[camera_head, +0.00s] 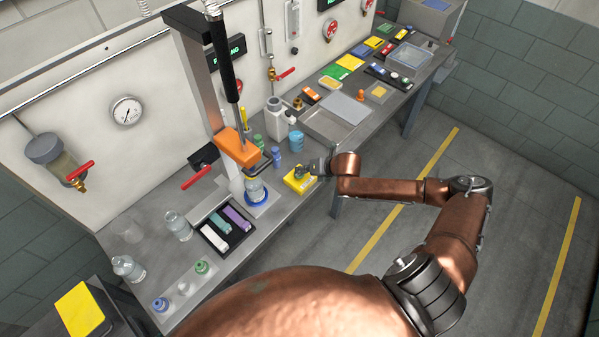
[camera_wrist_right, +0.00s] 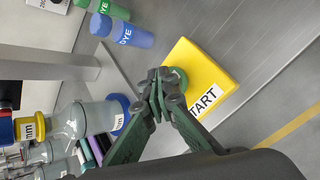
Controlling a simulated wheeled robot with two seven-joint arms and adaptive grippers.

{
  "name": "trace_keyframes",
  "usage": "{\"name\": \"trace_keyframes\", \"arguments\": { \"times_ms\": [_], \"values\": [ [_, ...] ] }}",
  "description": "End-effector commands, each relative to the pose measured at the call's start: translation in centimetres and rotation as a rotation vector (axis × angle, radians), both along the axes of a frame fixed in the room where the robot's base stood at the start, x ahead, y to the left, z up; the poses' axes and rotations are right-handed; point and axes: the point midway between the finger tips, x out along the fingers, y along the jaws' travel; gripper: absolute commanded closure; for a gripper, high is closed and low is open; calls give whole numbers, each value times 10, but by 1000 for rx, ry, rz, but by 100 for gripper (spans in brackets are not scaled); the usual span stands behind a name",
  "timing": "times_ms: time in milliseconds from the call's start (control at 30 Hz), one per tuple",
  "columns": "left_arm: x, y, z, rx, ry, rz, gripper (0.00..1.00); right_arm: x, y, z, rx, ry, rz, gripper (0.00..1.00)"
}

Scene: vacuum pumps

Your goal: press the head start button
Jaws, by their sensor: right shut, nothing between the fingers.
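The head start button is a yellow box (camera_head: 298,184) with a green button on top, on the bench's front edge in the head view. In the right wrist view the yellow box (camera_wrist_right: 205,75) carries the word START in part, and its green button (camera_wrist_right: 181,76) shows just beside my fingertips. My right gripper (camera_head: 303,172) is shut and empty at the box. In the right wrist view its fingertips (camera_wrist_right: 160,85) overlap the green button's edge. I cannot tell whether they touch it. My left gripper is not in view.
A glass flask on a blue ring (camera_head: 257,197) stands left of the box under an orange clamp (camera_head: 239,148). A dark tray (camera_head: 228,238) with several coloured pieces lies further left. The floor in front (camera_head: 375,215) is clear.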

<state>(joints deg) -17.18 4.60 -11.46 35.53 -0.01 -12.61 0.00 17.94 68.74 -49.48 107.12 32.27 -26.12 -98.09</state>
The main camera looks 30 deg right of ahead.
Motion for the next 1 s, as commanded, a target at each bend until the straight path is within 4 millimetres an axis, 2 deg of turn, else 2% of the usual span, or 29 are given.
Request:
{"name": "trace_keyframes", "arguments": {
  "times_ms": [233, 667, 1000],
  "values": [
    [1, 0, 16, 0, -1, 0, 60, 0, 0, 16, 0, 2, -1, 100],
    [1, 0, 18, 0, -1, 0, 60, 0, 0, 18, 0, 0, 0, 100],
    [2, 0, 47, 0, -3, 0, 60, 0, -1, 48, -2, -1, 0, 100]
  ]
}}
